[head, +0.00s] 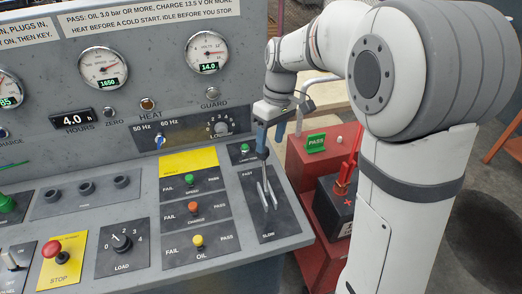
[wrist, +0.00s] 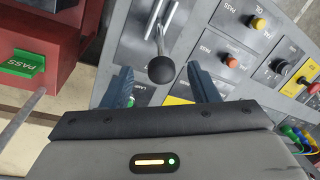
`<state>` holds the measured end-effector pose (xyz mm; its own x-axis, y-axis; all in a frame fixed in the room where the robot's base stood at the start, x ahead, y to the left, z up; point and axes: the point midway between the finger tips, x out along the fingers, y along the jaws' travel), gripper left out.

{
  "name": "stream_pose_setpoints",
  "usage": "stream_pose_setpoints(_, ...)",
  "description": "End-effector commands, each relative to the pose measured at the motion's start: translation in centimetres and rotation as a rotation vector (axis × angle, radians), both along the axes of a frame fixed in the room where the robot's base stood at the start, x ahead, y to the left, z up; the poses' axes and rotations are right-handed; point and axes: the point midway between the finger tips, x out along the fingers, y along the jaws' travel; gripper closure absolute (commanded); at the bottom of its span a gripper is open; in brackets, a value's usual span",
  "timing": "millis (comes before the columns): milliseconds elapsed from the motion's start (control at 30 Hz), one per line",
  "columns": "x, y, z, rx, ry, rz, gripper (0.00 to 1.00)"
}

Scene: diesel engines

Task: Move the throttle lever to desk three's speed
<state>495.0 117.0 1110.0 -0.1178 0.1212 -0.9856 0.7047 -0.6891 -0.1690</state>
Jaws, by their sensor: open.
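The throttle lever (head: 265,194) stands in a dark slotted plate on the sloping desk, marked FAST at the far end and SLOW at the near end. Its round black knob (wrist: 161,70) shows in the wrist view, between the two blue fingers. My gripper (head: 262,148) is open above the far part of the plate. I cannot tell whether a finger touches the knob. The speed gauge (head: 103,67) reads 1650. No desk number is in view.
A 50/60 Hz switch (head: 160,141) and several FAIL/PASS knobs lie left of the lever. A red STOP button (head: 53,249) is at lower left. A red box with a green PASS tag (head: 316,142) and a battery (head: 337,203) stand right of the desk.

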Motion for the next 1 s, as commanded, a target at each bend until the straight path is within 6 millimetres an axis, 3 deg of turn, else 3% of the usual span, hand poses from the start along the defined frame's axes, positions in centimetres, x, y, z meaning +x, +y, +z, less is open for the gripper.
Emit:
stream_pose_setpoints(267, 0.6, 1.1, -2.4, 0.009, 0.021, 0.046, 0.46)
stream_pose_setpoints(600, -0.2, 1.8, -7.3, 0.008, 0.020, 0.044, 0.46)
stream_pose_setpoints(1000, -0.3, 1.9, -8.4, 0.008, 0.017, 0.045, 0.46)
